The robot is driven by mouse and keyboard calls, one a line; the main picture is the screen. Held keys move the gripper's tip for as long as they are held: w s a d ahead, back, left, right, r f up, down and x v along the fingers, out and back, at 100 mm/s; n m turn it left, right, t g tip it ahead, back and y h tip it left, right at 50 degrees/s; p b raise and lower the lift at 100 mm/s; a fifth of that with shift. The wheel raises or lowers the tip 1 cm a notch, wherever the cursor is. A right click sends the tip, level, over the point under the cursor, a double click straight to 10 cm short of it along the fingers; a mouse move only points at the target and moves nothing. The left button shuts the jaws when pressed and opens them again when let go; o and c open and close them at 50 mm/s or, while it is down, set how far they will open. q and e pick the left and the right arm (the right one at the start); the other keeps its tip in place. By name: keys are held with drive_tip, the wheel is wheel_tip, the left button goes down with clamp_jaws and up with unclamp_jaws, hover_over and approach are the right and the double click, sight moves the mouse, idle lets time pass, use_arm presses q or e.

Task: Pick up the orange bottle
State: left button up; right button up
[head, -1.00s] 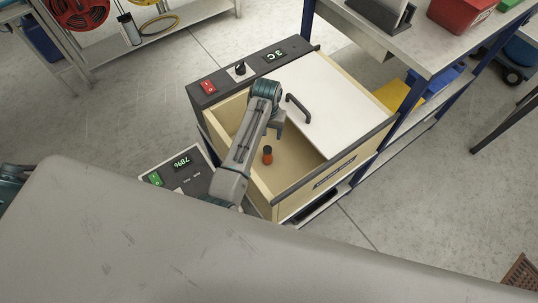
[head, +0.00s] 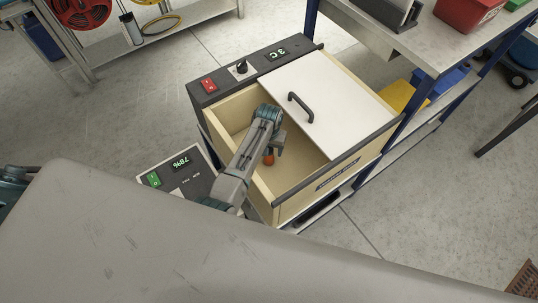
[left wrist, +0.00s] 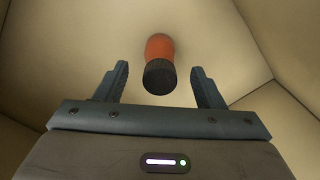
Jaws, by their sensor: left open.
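The orange bottle (head: 268,160) with a black cap stands inside the open part of a cream-walled box (head: 232,110). In the head view my left gripper (head: 276,148) is down in the box and hides part of the bottle. In the left wrist view the bottle (left wrist: 160,46) has its dark cap towards me. My left gripper's two fingers (left wrist: 160,75) are open on either side of the cap, with a gap on both sides. The bottle is not gripped. My right gripper is not in view.
A white sliding lid (head: 332,98) with a black handle (head: 301,107) covers the right part of the box, close to my arm. The box walls surround the gripper. A control panel (head: 243,68) lines its back-left edge. A shelf unit (head: 420,50) stands at right.

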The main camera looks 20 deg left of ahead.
sight(269, 160)
use_arm(q)
drive_tip(key=shift+f, duration=1.55)
drive_tip(key=c, duration=1.1)
drive_tip(key=shift+r, duration=0.15)
